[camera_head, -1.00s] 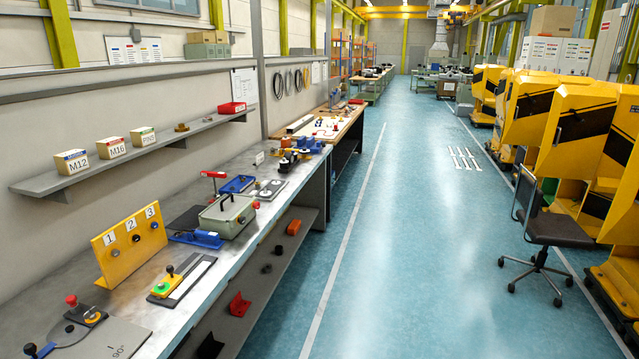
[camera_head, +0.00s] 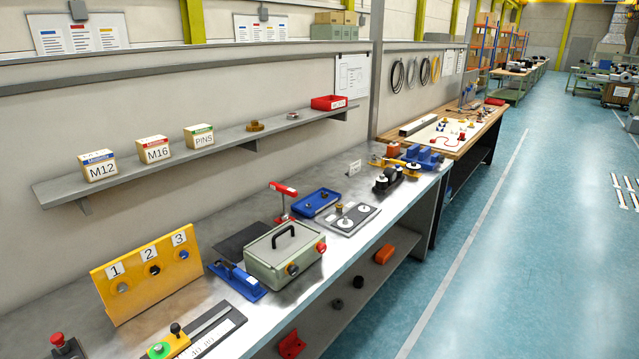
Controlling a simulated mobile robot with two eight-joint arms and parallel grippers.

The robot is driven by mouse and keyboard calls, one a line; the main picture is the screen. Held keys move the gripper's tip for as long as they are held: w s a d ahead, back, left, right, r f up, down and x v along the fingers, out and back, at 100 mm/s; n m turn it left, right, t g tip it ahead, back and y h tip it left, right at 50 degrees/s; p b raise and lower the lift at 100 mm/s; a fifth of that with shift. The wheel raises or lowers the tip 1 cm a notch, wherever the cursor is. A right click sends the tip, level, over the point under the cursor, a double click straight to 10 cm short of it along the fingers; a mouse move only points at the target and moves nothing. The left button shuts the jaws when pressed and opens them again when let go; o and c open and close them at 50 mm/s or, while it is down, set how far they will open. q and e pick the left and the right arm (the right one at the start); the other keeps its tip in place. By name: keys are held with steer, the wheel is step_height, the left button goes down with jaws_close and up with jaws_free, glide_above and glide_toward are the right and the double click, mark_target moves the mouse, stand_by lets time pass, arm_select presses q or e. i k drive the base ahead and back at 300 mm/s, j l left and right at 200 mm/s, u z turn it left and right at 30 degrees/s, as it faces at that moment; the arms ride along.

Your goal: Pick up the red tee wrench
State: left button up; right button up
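The red tee wrench (camera_head: 283,190) appears to be the red T-shaped tool standing upright on the workbench (camera_head: 330,262). It has a red crossbar with a pale label and a thin stem going down. It stands behind the grey-green box with a black handle (camera_head: 285,252) and left of the blue tray (camera_head: 316,203). Neither of my grippers is in view.
A yellow panel numbered 1, 2, 3 (camera_head: 146,272) and a blue clamp-like fixture (camera_head: 236,280) stand left of the box. A plate with round discs (camera_head: 349,219) lies to the right. A wall shelf (camera_head: 220,143) hangs above. The blue floor (camera_head: 470,290) is open at right.

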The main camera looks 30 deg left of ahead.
mark_target(285, 217)
steer(key=i+u, duration=0.4)
steer(key=i+l+u, duration=0.2)
steer(key=u, duration=0.2)
steer(key=i+l+u, duration=0.5)
steer(key=u, duration=0.35)
steer(key=i+l+u, duration=0.25)
steer(key=u, duration=0.2)
steer(key=i+l+u, duration=0.2)
steer(key=u, duration=0.2)
